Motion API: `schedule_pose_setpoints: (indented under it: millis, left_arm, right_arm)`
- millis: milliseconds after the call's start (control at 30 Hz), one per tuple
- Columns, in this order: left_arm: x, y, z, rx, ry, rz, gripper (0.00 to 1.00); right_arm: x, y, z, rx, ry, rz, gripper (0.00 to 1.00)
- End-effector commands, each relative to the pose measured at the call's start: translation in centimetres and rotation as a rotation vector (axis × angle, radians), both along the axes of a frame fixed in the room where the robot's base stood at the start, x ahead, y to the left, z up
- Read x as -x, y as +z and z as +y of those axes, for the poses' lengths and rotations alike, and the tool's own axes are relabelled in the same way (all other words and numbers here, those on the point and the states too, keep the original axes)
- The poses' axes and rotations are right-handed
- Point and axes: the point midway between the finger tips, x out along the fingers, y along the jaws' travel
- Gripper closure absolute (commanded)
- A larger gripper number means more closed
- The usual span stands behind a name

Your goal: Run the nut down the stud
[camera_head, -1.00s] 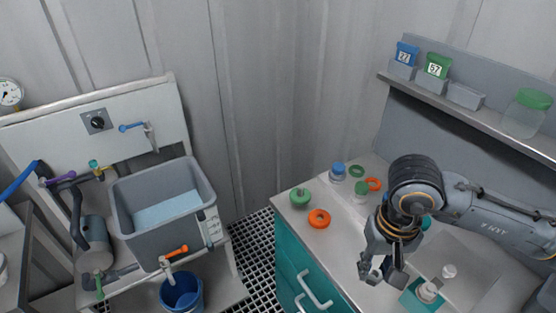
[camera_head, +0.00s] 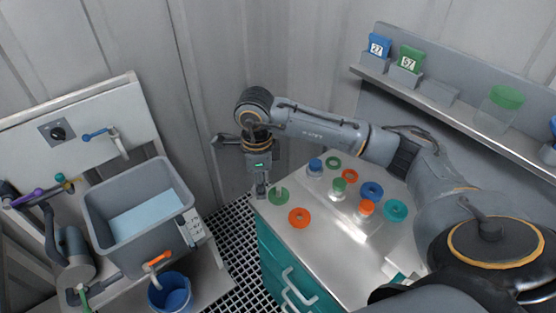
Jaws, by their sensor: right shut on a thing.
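My right arm reaches from the right across the counter. My right gripper (camera_head: 264,189) points down at the counter's left corner, at the green round piece (camera_head: 278,197) with a notch or grey post in its top. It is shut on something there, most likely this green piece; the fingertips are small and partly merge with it. I cannot make out a nut or stud clearly. A white fitting on a teal base, the base's edge (camera_head: 404,279) partly showing, sits behind my arm at the lower right. My left gripper is not in view.
On the counter (camera_head: 330,255) stand a blue-capped jar (camera_head: 315,168), a green-capped jar (camera_head: 338,189) and an orange-capped jar (camera_head: 365,210), among coloured rings such as the orange ring (camera_head: 299,217). A shelf (camera_head: 455,118) is above. A grey sink (camera_head: 147,235) stands left.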

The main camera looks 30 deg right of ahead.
Motion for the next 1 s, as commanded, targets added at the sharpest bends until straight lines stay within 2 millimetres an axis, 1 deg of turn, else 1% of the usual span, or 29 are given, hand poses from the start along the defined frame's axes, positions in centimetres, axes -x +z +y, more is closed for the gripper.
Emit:
schedule_pose_setpoints:
  millis: [33, 67, 100, 167, 200, 300, 400, 500, 600, 700, 1000]
  left_arm:
    - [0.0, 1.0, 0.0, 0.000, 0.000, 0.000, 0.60]
    - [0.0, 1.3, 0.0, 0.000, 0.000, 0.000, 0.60]
    - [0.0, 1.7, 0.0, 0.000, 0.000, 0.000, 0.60]
    - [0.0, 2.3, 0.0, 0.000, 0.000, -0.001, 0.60]
    - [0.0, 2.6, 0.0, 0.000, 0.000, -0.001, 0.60]
    - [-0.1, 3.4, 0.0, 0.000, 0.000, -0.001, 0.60]
    - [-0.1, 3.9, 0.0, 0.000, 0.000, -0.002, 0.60]
    - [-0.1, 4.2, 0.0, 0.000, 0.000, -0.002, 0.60]
    - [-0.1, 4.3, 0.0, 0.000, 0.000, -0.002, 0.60]
    - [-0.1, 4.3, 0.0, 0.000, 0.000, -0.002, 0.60]
    - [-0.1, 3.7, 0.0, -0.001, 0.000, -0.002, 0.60]
  right_arm:
    - [-0.6, 0.3, -0.8, -0.002, -0.166, 0.005, 1.00]
    - [-0.9, 0.2, -1.2, 0.000, -0.267, 0.005, 1.00]
    - [-1.4, 0.0, -1.9, -0.001, -0.403, 0.005, 1.00]
    - [-1.9, -0.3, -2.9, 0.000, -0.605, 0.004, 1.00]
    - [-2.3, -0.4, -3.5, 0.000, -0.735, 0.005, 1.00]
    - [-2.9, -1.0, -5.1, 0.001, -1.029, 0.003, 1.00]
    - [-3.2, -1.5, -6.3, 0.001, -1.263, 0.002, 1.00]
    - [-3.4, -1.9, -7.2, 0.000, -1.426, 0.001, 1.00]
    - [-3.5, -2.2, -7.7, 0.000, -1.520, -0.001, 1.00]
    - [-3.5, -2.4, -7.9, -0.001, -1.556, -0.001, 1.00]
    - [-3.5, -3.3, -7.9, -0.002, -1.556, 0.000, 1.00]
